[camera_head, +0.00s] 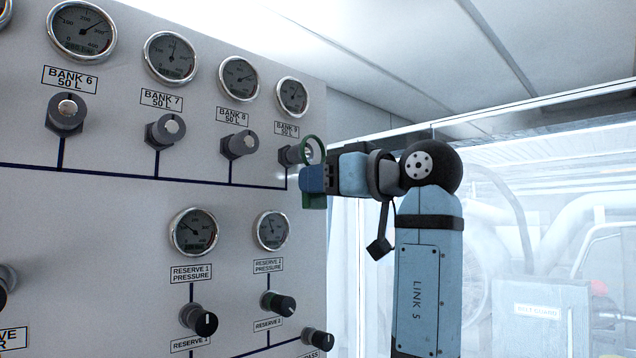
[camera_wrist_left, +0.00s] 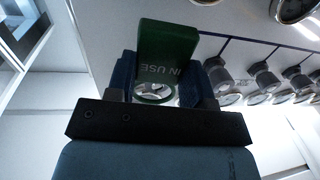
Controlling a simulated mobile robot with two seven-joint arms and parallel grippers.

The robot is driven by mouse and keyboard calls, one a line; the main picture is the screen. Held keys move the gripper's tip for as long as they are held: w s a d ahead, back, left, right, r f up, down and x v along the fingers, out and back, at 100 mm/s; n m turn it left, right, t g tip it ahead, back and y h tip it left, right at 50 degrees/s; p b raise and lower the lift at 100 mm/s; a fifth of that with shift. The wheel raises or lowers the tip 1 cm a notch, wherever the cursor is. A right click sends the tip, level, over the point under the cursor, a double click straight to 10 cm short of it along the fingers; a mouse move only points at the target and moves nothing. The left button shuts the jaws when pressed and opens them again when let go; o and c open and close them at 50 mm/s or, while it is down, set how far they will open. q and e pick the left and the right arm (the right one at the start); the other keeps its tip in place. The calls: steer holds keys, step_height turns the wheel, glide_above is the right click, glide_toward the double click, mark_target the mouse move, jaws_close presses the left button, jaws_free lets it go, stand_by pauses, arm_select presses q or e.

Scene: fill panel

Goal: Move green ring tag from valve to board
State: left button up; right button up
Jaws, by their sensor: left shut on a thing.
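The green ring tag shows at the right edge of the panel in the head view, with its ring (camera_head: 313,150) in front of the end of the BANK 9 valve knob (camera_head: 291,155). I cannot tell whether the ring is still around the knob or just clear of it. My left gripper (camera_head: 314,180) is shut on the tag just below the ring. In the left wrist view, the tag's green plate (camera_wrist_left: 167,52), reading IN USE, stands up between the blue fingers of the left gripper (camera_wrist_left: 160,82). My right gripper is not in view. I cannot make out a tag board.
The grey panel (camera_head: 120,215) carries gauges and several other valve knobs, such as BANK 8 (camera_head: 240,145) and RESERVE 2 (camera_head: 279,304), close left of and below the gripper. A glazed partition and a BELT GUARD box (camera_head: 540,315) lie at the right.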

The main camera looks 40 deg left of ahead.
arm_select(q)
steer(key=shift+d, duration=1)
stand_by(1.0)
